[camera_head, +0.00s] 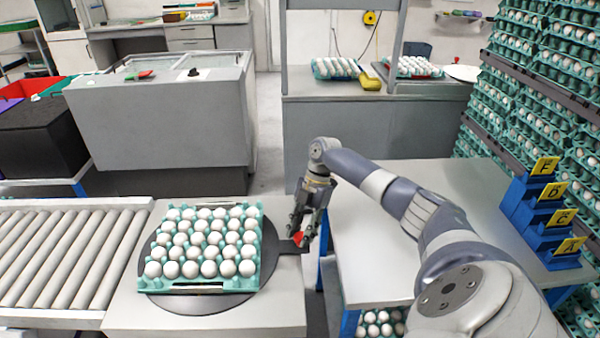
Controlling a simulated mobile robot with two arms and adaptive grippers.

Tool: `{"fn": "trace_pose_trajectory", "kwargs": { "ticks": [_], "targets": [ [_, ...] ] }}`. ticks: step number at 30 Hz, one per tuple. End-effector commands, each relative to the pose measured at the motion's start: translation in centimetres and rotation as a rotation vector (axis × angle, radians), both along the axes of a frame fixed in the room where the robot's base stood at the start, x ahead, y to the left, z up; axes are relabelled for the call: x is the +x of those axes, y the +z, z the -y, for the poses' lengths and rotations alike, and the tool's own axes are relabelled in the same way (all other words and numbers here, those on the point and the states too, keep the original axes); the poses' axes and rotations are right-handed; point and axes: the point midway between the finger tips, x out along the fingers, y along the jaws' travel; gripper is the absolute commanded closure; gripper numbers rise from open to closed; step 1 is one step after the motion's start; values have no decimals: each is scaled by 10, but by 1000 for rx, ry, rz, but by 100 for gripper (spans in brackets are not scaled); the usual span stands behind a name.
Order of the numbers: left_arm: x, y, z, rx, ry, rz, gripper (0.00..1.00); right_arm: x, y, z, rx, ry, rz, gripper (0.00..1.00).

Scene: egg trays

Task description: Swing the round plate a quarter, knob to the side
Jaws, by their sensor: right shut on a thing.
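The round plate (196,303) is a dark disc lying flat on a light grey stand at the lower left. A teal tray (224,288) full of white eggs sits on it and hides most of its top. A short dark arm (280,247) reaches from the plate's right edge to a red knob (297,239), so the knob is on the right side. My right gripper (301,234) points down and is shut on the knob, which its fingers partly hide. My left gripper is not in view.
A roller conveyor (65,255) meets the stand on the left. A light table (370,240) stands close on the right, with a blue rack (545,225) bearing yellow letter cards. Stacked egg trays (550,60) line the right side. A grey cabinet (160,120) stands behind.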

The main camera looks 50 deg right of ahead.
Motion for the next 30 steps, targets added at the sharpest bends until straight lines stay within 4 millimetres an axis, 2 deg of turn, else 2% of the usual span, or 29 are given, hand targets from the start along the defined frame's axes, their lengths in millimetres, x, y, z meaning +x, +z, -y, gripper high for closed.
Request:
{"fn": "trace_pose_trajectory", "kwargs": {
  "ticks": [10, 11, 13, 23, 26, 30],
  "targets": [
    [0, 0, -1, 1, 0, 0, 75, 3, 2, 3, -6, -1, 12, 100],
    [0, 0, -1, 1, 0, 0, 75, 3, 2, 3, -7, -1, 12, 65],
    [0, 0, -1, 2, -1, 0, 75, 3, 2, 3, -6, -2, 13, 50],
    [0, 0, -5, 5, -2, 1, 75, 2, 2, 2, -4, -1, 7, 50],
    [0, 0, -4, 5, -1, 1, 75, 2, 8, 5, -5, -1, 8, 50],
    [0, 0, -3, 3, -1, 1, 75, 3, 29, 13, -4, -2, 10, 50]
  ]
}}
